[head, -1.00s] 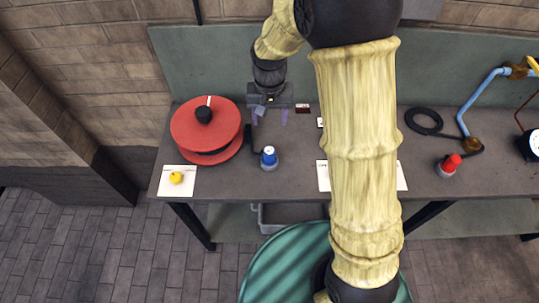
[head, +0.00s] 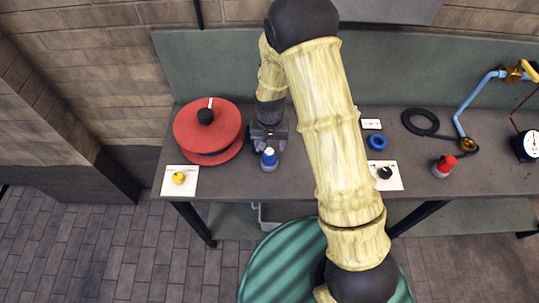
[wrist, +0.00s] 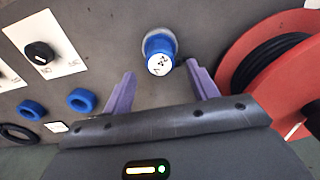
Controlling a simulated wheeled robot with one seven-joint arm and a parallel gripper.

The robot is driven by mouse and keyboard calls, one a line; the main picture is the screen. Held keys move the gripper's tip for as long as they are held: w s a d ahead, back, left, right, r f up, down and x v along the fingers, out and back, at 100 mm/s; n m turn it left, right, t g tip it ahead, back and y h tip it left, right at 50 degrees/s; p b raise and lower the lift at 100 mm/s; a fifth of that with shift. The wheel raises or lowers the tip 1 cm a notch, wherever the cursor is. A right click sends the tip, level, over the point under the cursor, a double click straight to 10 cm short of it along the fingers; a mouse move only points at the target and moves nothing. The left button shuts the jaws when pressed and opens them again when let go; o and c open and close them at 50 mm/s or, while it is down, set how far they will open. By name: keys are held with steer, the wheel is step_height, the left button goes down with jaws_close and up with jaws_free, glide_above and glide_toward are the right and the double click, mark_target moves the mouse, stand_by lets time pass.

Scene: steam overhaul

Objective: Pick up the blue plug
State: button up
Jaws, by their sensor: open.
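The blue plug (head: 268,158) stands upright on the grey bench, with a grey base and a white marked top. In the wrist view the blue plug (wrist: 160,56) is ahead of my gripper (wrist: 160,82), roughly centred between its two purple fingers. The fingers are apart, and the plug's base lies just beyond their tips, with no contact visible. In the head view my gripper (head: 268,150) is low over the bench, right behind the plug, and its fingers are partly hidden.
A red reel (head: 207,130) stands close to the left of my gripper. A white card with a yellow knob (head: 179,177) lies at the front left. To the right are a blue ring (head: 376,142), a black knob on a card (head: 384,172), a black ring (head: 420,121) and a red plug (head: 443,166).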

mark_target(270, 151)
steer(key=shift+s+f, duration=0.1)
steer(key=shift+f, duration=0.05)
steer(key=shift+s+f+p, duration=0.15)
steer(key=shift+f+p, duration=0.55)
steer(key=shift+f, duration=0.05)
steer(key=shift+f+p, duration=0.6)
steer(key=shift+f, duration=1.15)
steer(key=shift+c, duration=0.2)
steer(key=c, duration=1.1)
